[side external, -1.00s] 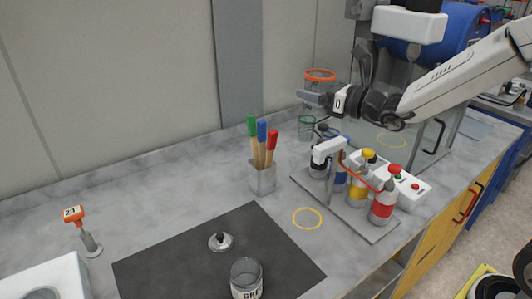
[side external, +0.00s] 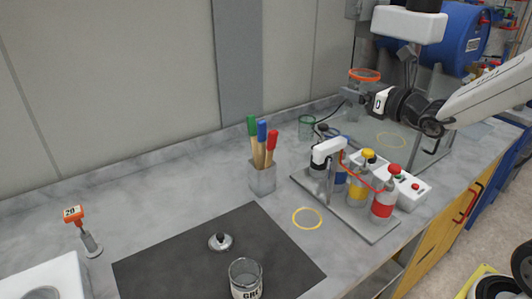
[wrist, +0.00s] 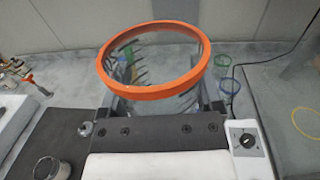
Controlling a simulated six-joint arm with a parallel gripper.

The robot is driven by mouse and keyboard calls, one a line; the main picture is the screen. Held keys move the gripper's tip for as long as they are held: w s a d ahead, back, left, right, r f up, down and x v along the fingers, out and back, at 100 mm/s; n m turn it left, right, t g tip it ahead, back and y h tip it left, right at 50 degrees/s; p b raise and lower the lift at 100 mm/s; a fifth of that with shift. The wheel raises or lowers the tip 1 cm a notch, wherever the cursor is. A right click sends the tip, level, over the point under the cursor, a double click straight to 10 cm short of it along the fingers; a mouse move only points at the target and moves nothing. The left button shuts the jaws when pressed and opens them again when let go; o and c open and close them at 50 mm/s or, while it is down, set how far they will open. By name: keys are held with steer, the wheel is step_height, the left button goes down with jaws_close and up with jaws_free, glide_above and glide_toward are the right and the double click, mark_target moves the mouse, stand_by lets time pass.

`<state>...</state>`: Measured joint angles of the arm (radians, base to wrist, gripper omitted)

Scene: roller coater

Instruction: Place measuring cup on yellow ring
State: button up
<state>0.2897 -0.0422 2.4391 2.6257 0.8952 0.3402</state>
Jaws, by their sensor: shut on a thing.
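The measuring cup (side external: 364,84) is clear with an orange rim. My gripper (side external: 352,97) is shut on it and holds it upright above the back of the bench. In the wrist view the orange-rimmed cup (wrist: 153,58) fills the top middle, between the fingers of my gripper (wrist: 165,104). One yellow ring (side external: 307,228) lies flat on the bench, left of the bottle rack. Another yellow ring (side external: 392,148) lies on a grey surface below my wrist at the right, and a yellow ring also shows at the right edge of the wrist view (wrist: 294,122).
A rack of pump bottles (side external: 372,226) stands between the two rings. A brush holder (side external: 262,178) is left of it. A green-rimmed glass (side external: 306,128) stands at the back. A dark mat (side external: 175,265) carries a jar (side external: 246,280).

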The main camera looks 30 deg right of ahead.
steer(key=shift+a+f+n+y, duration=0.25)
steer(key=shift+f+n+y, duration=0.05)
steer(key=shift+f+y, duration=0.2)
steer(key=s+a+f+n+g+y, duration=0.35)
steer(key=a+f+n+y, duration=0.2)
steer(key=a+f, duration=0.2)
steer(key=s+a+f+n+g+y, duration=0.35)
steer(key=a+f+y, duration=0.25)
steer(key=f, duration=0.3)
steer(key=w+d+f+m+t+h, duration=0.3)
steer(key=w+m+t+h, duration=0.2)
steer(key=w, duration=0.4)
steer(key=shift+d+f+m+t+h, duration=0.35)
steer(key=shift+m+h, duration=0.35)
steer(key=shift+h, duration=0.55)
steer(key=shift+f, duration=0.15)
steer(key=shift+f, duration=2.15)
